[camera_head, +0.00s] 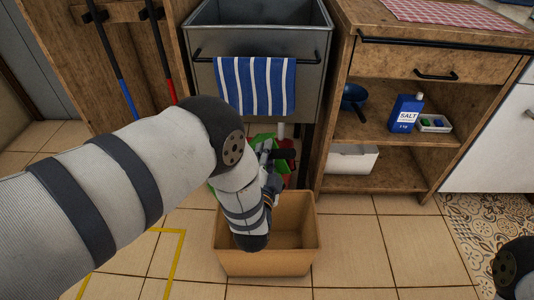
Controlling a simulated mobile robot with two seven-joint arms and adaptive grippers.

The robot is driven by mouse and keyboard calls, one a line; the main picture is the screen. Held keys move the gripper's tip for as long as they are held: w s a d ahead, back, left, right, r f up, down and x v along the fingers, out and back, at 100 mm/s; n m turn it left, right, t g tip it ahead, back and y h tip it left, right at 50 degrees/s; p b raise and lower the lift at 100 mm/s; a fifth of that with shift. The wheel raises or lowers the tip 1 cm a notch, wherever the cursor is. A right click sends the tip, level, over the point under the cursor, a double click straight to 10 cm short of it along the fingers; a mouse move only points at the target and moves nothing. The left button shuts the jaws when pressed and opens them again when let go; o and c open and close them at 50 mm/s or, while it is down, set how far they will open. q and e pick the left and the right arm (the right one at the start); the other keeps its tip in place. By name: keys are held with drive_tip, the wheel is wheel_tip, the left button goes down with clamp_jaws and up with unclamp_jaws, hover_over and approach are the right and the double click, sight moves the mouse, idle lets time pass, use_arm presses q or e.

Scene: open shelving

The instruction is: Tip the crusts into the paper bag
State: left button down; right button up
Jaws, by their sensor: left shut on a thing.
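My left gripper (282,156) is low in front of the sink cabinet, just beyond a brown open-topped container (265,262) on the floor. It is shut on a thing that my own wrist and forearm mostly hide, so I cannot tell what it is. I cannot make out any crusts. My right gripper is out of view.
Green and red things (291,170) show partly behind my left gripper, under the metal sink (260,20). A striped towel (254,86) hangs on its rail. Open shelves at right hold a blue salt container (405,114) and a white bin (350,160). Floor right of the container is clear.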

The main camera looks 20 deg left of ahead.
use_arm(q)
drive_tip(key=shift+r, duration=0.35)
drive_tip(key=r+n+g+h+p, duration=0.1)
drive_tip(key=r+n+p, duration=0.1)
drive_tip(key=n+p, duration=0.1)
drive_tip(key=r+n+g+h+p, duration=0.1)
drive_tip(key=r+n+p, duration=0.2)
drive_tip(key=p, duration=0.1)
drive_tip(key=shift+w+a+r+g, duration=0.1)
drive_tip(key=shift+w+r+g, duration=0.1)
drive_tip(key=shift+r+g, duration=0.15)
drive_tip(key=shift+s+r+n+g+h+p, duration=0.1)
drive_tip(key=shift+n+g+h+p, duration=0.25)
drive_tip(key=shift+n+h, duration=0.35)
drive_tip(key=shift+f, duration=0.25)
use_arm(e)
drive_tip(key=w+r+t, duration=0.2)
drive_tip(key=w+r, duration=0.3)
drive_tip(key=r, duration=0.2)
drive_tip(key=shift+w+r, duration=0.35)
